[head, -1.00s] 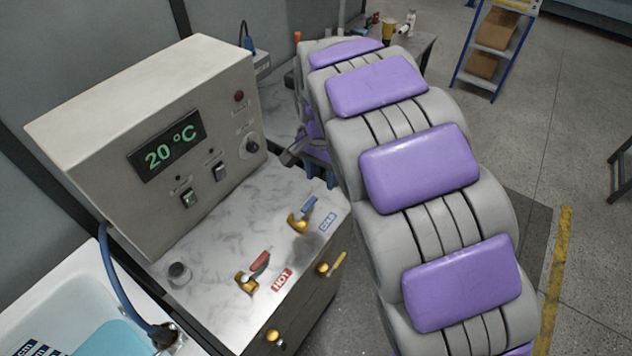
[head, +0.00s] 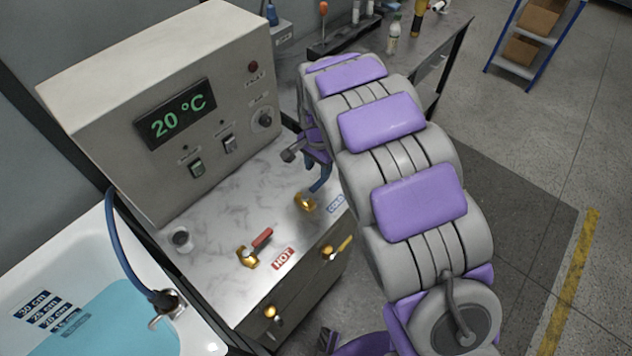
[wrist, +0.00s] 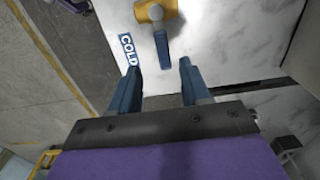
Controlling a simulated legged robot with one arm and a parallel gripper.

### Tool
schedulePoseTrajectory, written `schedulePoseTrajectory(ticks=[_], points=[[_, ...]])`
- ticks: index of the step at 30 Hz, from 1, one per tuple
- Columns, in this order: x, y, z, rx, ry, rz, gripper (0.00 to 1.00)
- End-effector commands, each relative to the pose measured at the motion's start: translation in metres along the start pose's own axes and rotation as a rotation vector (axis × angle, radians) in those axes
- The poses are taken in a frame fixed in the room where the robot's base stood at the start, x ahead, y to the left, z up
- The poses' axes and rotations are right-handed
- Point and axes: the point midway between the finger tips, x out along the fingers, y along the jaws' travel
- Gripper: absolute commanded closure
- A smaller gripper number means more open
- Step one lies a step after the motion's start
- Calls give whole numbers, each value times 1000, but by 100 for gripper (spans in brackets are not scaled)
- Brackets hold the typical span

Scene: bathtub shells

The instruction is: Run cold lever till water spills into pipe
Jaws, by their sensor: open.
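The cold valve (head: 305,203) is brass with a blue lever and sits beside the COLD label on the marble counter (head: 215,270). In the wrist view the blue cold lever (wrist: 164,48) points toward my gripper. My gripper (wrist: 159,78) is open and empty, its two blue fingers on either side of the lever's line, with the lever's end close to the gap. In the head view my gripper (head: 318,180) is right above the cold valve and partly hides its lever. A blue hose (head: 122,240) runs from the control box to a spout (head: 165,302) at the tub. No flowing water shows.
The hot valve (head: 250,254) with its red lever stands nearby. The control box (head: 165,110) behind the counter reads 20 °C. Brass taps (head: 272,314) sit on the counter's front. The white tub (head: 75,255) holds blue water. Open floor lies at right.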

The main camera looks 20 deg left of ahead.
Motion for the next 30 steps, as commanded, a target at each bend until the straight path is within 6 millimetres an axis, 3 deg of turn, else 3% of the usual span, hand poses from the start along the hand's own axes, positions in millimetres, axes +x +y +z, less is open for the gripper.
schedulePoseTrajectory(ticks=[6,12,24,30], points=[[44,-4,4,-1,-1,10,53],[64,-4,4,-1,-1,11,53],[68,0,1,-1,-1,4,54],[69,-4,3,0,0,8,73]])
